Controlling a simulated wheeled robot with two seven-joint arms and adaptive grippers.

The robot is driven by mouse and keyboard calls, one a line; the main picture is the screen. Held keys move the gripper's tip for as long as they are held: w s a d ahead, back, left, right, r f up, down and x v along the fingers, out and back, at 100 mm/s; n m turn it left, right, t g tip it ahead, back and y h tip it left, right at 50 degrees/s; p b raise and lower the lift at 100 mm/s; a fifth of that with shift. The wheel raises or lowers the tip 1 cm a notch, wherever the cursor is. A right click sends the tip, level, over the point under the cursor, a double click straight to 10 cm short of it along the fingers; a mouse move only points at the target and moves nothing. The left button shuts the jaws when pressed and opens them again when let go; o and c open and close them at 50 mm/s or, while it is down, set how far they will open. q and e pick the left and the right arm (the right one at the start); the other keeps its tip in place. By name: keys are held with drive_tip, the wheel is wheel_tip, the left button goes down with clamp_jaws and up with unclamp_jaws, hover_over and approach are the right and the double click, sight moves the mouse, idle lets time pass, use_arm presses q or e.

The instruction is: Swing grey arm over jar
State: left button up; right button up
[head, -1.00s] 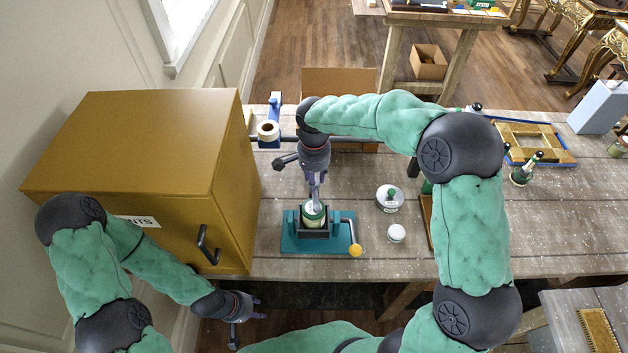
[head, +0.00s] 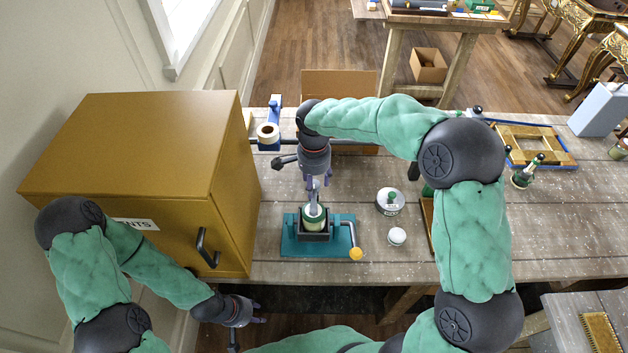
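A jar with a pale green band (head: 314,221) stands upright in the dark jaws of a teal clamp (head: 288,243) on the bench. The clamp has a crank handle with a yellow knob (head: 355,254) at its right. My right gripper (head: 313,188) points down just above the jar. A pale, narrow piece shows between its fingertips and the jar; whether it is gripped is unclear. A dark grey bar (head: 350,141) runs across behind my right wrist, partly hidden; I cannot tell whether it is the grey arm. My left gripper (head: 258,314) is low, before the bench edge, its fingers partly seen.
A yellow cabinet (head: 150,140) fills the bench's left side. A tape roll (head: 268,133) on a blue holder stands behind. A round tin (head: 390,201) and a white lid (head: 397,236) lie right of the clamp. The bench front right (head: 560,235) is clear.

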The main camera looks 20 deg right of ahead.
sight(314, 184)
wheel_tip(314, 184, up, 12)
idle(0.8)
idle(0.3)
